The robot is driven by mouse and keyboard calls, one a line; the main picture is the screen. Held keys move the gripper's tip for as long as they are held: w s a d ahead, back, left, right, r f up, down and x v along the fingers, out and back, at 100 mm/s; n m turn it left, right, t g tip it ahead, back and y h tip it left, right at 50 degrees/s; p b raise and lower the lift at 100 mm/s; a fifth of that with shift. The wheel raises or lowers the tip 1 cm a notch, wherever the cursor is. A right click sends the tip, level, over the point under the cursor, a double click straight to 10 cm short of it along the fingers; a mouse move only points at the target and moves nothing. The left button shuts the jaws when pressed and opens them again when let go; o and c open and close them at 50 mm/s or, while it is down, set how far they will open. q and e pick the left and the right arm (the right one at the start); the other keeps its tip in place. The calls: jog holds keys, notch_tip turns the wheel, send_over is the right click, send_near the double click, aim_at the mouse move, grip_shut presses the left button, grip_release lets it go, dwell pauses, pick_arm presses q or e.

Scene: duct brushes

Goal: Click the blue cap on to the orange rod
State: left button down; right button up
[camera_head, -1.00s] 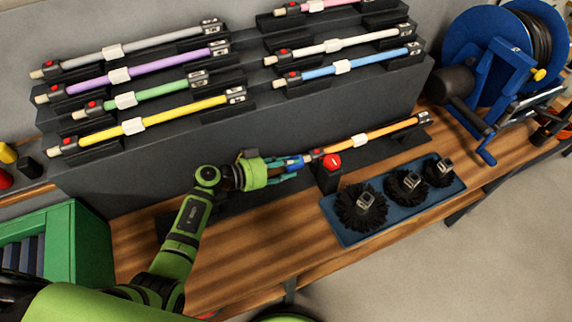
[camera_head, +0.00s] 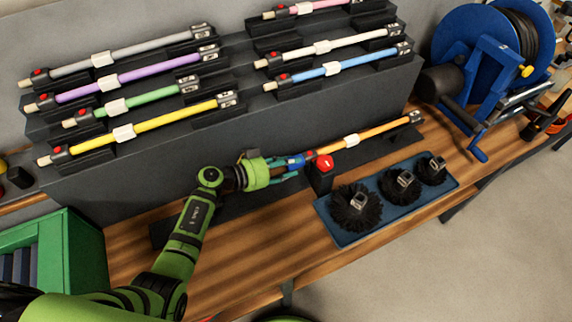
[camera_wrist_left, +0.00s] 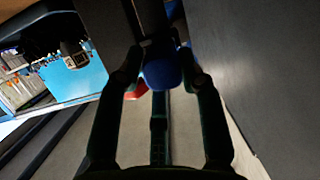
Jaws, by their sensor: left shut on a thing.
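The orange rod (camera_head: 378,130) lies along a low dark rail on the bench, with a white collar near its middle and a dark fitting at its left end. The blue cap (camera_head: 296,161) is at that left end, in line with the rod. My left gripper (camera_head: 289,166) is shut on the cap from the left. In the left wrist view the cap's rounded blue end (camera_wrist_left: 162,74) sits between my fingertips (camera_wrist_left: 161,80). Cap and rod end look touching or nearly so; the cap hides the joint, so I cannot tell how far it is on. My right gripper is not in view.
A blue tray (camera_head: 350,235) with black brushes lies in front. A tiered rack (camera_head: 290,115) of coloured rods rises behind. A blue cable reel (camera_head: 480,60) stands at the back right.

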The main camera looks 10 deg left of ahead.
pick_arm(q)
jog(key=c, duration=0.7)
grip_release()
